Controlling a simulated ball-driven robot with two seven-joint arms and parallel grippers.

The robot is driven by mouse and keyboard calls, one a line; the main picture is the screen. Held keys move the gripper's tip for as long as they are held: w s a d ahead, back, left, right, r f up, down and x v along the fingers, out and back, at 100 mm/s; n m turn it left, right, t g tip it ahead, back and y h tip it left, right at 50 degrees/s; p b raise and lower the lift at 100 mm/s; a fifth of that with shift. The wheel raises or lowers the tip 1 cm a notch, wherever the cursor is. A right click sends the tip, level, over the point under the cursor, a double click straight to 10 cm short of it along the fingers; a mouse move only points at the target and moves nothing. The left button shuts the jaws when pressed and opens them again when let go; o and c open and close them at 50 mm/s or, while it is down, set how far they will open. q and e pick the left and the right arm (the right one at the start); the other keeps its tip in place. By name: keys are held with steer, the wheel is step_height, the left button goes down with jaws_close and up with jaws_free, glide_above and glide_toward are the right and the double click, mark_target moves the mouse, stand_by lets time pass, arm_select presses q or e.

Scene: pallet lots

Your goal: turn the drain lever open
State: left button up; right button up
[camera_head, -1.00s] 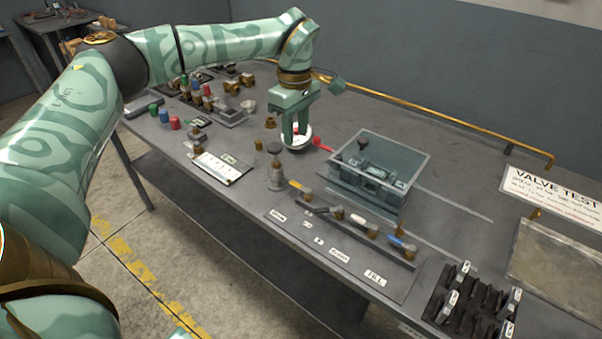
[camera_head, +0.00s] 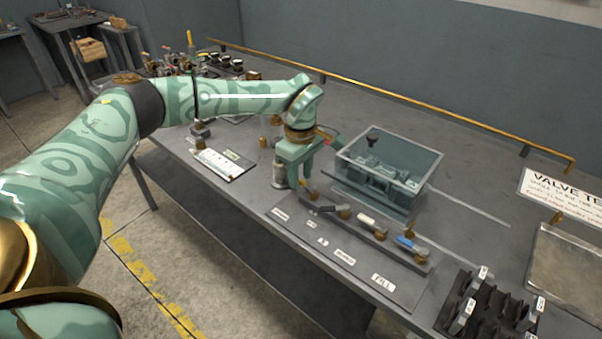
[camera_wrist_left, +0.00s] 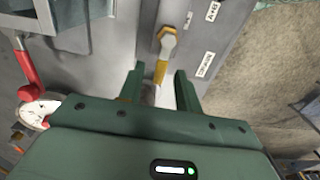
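A lever with a yellow handle and a brass hub (camera_wrist_left: 167,42) stands in the left wrist view, beside a label that seems to read DRAIN (camera_wrist_left: 205,64). In the head view, the same yellow lever (camera_head: 309,189) is at the left end of the lever panel, partly hidden by my gripper. My left gripper (camera_head: 292,184) points down at that end of the panel. Its fingers are apart, and the yellow handle lies in line with the gap between them. I cannot tell how close the fingertips are in height. My right gripper is not in view.
Other levers, dark, white and blue (camera_head: 405,243), continue along the panel (camera_head: 400,292). A clear-walled box (camera_head: 388,170) stands just behind. A dial with a red handle (camera_wrist_left: 30,75) is at left in the wrist view. A black rack (camera_head: 480,310) is at front right.

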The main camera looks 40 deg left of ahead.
arm_select(q)
jaws_close()
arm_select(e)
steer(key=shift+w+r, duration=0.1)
